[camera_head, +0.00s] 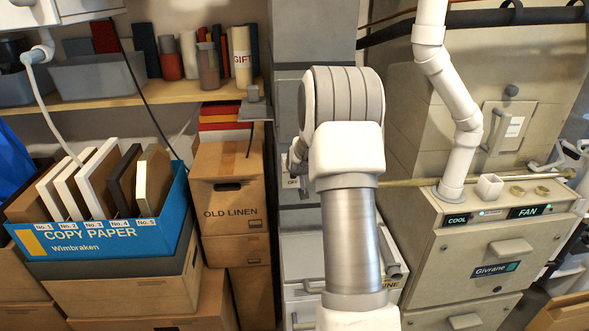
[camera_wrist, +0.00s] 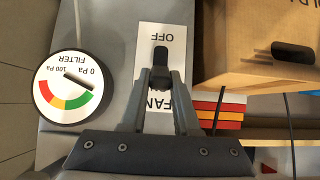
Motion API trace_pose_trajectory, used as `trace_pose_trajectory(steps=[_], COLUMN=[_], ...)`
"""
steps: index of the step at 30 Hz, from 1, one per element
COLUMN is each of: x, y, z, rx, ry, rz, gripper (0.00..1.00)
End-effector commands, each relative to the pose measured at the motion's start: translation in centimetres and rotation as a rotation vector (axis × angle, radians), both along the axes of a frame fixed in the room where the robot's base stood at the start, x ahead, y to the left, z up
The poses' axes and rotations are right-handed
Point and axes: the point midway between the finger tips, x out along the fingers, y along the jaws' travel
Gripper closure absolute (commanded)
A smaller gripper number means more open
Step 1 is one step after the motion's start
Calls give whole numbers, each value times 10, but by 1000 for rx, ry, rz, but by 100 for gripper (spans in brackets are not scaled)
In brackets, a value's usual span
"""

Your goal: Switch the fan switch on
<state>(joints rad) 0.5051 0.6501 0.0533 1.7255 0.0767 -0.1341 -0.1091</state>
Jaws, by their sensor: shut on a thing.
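The fan switch plate (camera_wrist: 162,40) is white and appears upside down in the wrist view, with OFF near its top edge and FAN near its bottom edge. Its black lever (camera_wrist: 160,56) leans toward the OFF lettering. My gripper (camera_wrist: 161,76) has both grey fingers closed in on the lever from either side, shut on it.
A round filter gauge (camera_wrist: 68,87) sits beside the switch. The OLD LINEN box (camera_head: 231,195) and blue copy paper box (camera_head: 108,232) stand to the left. At right is the furnace unit (camera_head: 471,250) with COOL and FAN labels and a white pipe (camera_head: 459,100).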

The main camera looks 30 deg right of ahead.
Motion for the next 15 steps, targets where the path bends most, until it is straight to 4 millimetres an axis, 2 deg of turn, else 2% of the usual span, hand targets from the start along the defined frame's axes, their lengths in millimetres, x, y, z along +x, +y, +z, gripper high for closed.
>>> trace_pose_trajectory(steps=[1, 6, 15], x=[0, 0, -1], y=[0, 0, 0], z=[0, 0, 1], rx=[0, 0, 0], ry=[0, 0, -1], rz=[0, 0, 0], gripper=[68, 40, 40])
